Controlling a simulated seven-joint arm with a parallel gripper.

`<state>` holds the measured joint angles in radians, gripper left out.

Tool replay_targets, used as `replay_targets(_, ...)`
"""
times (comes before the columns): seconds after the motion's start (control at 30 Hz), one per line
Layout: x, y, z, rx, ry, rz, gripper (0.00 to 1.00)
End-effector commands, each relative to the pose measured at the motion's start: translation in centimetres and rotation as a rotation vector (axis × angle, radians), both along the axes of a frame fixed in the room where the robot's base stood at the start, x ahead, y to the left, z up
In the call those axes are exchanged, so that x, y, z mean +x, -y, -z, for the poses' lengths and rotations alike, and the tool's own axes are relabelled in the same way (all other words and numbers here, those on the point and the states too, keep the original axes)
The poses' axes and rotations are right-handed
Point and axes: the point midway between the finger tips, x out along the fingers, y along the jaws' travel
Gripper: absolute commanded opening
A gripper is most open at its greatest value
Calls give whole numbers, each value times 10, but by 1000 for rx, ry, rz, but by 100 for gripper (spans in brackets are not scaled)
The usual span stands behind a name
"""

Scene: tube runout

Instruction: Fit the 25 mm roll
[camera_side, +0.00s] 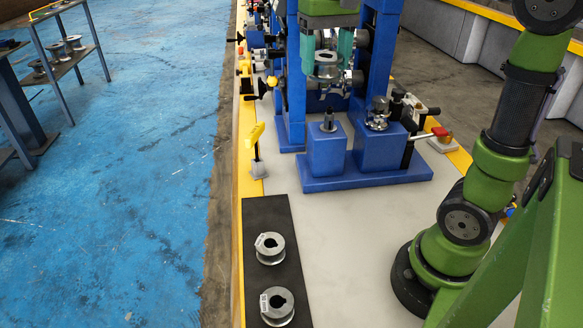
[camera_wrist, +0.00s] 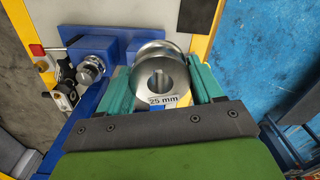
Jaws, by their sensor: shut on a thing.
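My gripper (camera_side: 327,50) has teal fingers shut on a metal roll (camera_side: 326,66), held in the air above the blue stand (camera_side: 365,178). In the wrist view the fingers (camera_wrist: 163,85) grip a grooved roll (camera_wrist: 150,72) with a keyed bore and a label reading "25 mm". The left block of the stand carries a bare upright shaft (camera_side: 328,123), below the held roll and apart from it. The right block carries a metal fitting (camera_side: 378,114), also in the wrist view (camera_wrist: 90,68).
Two more labelled rolls, one behind (camera_side: 270,248) and one in front (camera_side: 277,306), lie on a black mat (camera_side: 266,216). A yellow-handled lever (camera_side: 256,146) stands left of the stand. Blue uprights (camera_side: 296,75) rise behind the blocks.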

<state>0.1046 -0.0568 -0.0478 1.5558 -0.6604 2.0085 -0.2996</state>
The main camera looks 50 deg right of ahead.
Motion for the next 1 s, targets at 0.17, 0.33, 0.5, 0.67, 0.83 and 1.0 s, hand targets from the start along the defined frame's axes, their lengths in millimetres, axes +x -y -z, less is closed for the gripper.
replay_targets(0.17, 30, 57, 3, -4, 1, 143, 5)
replay_targets(0.33, 42, 93, 6, -9, 3, 224, 5)
replay_targets(0.5, 48, 116, 14, -11, 2, 272, 5)
replay_targets(0.67, 47, 114, 34, -11, 2, 267, 5)
replay_targets(0.83, 47, 114, 54, -12, 3, 267, 5)
replay_targets(1.0, 48, 114, 59, -12, 5, 266, 5)
